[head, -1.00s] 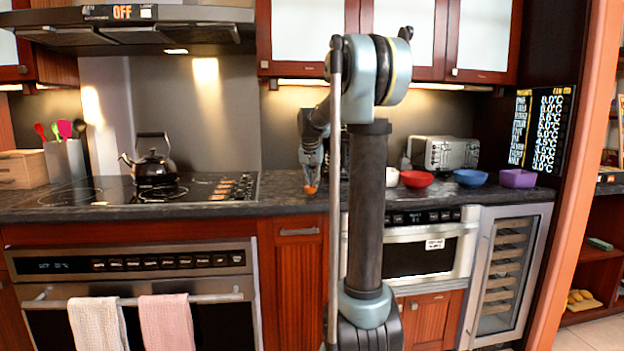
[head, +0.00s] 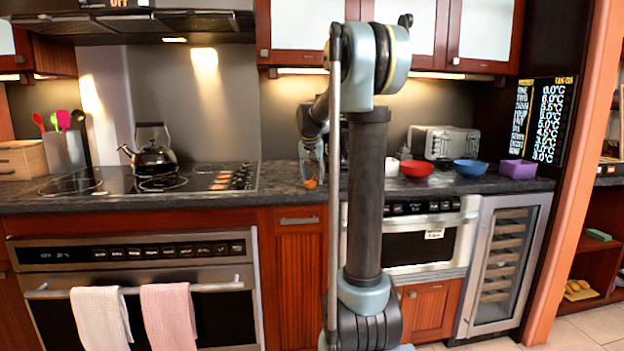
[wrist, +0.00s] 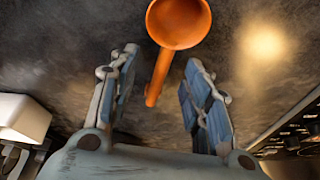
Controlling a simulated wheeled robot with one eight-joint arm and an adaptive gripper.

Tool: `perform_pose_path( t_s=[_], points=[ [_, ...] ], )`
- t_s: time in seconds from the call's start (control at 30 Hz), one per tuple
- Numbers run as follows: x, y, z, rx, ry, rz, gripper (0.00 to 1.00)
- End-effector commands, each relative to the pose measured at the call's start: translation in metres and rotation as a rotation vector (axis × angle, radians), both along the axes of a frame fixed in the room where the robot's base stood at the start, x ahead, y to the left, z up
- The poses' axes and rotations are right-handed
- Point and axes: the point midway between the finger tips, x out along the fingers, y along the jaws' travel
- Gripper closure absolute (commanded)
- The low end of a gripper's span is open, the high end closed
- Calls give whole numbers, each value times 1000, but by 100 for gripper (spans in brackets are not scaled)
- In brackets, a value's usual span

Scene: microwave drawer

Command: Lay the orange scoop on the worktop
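The orange scoop (wrist: 180,22) lies on the dark worktop (wrist: 75,55) in the wrist view, its bowl at the top and its handle pointing down between my fingers. My gripper (wrist: 160,58) is open, with a visible gap between the handle and each finger. In the head view the scoop is a small orange patch (head: 310,184) on the worktop (head: 280,188), just below my gripper (head: 311,174). My arm column stands to its right and hides part of the worktop.
A kettle (head: 152,159) stands on the hob to the left. Worktop around the scoop looks clear.

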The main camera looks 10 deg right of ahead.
Motion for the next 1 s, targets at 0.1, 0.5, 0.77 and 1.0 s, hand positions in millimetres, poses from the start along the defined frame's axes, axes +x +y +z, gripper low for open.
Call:
perform_pose_path(
  t_s=[0.1, 0.5, 0.77, 1.0],
  points=[
    [0, 0, 0, 0, 0, 0, 55],
    [0, 0, 0, 0, 0, 0, 42],
    [0, 0, 0, 0, 0, 0, 32],
    [-2, 1, 6, 0, 0, 0, 32]
  ],
)
